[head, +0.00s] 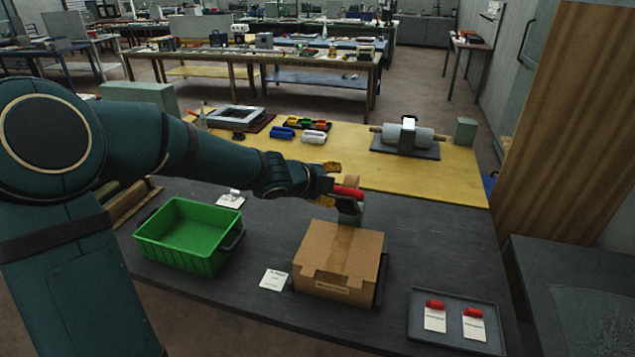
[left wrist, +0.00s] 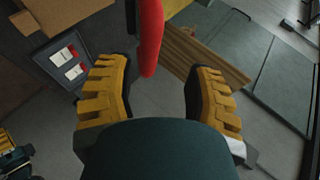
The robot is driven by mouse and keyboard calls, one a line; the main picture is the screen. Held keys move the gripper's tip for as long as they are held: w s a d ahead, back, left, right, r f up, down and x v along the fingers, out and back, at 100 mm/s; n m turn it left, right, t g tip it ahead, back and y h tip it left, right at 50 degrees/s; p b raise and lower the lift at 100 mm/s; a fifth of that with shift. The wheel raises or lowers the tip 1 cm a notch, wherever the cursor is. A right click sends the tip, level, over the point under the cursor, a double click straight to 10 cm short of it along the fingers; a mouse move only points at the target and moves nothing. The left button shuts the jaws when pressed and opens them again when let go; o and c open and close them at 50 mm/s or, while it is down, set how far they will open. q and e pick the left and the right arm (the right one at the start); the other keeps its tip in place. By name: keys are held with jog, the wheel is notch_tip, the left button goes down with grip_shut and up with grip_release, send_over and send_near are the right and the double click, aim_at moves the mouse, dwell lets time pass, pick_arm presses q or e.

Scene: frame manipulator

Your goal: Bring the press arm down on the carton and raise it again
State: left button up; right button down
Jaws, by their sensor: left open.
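The closed brown carton (head: 338,262) sits on the dark front bench, with a tape strip across its top. A red handle (head: 349,192) with a grey piece (head: 351,208) below it stands just behind the carton's far edge; it seems to be the press arm, raised. My left gripper (head: 332,178) is at that handle. In the left wrist view the red handle (left wrist: 150,35) reaches between the open yellow fingers, with gaps on both sides. A yellow and teal part at the lower left looks like my right gripper (left wrist: 8,150), mostly cut off.
A green crate (head: 185,262) stands left of the carton, and a white card (head: 274,279) lies between them. A grey tray (head: 425,342) with red-topped cards is at front right. A roller stand (head: 405,152) is on the yellow back surface.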

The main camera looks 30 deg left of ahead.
pick_arm(q)
jog(key=shift+v, duration=2.5)
jog(key=shift+o, duration=0.3)
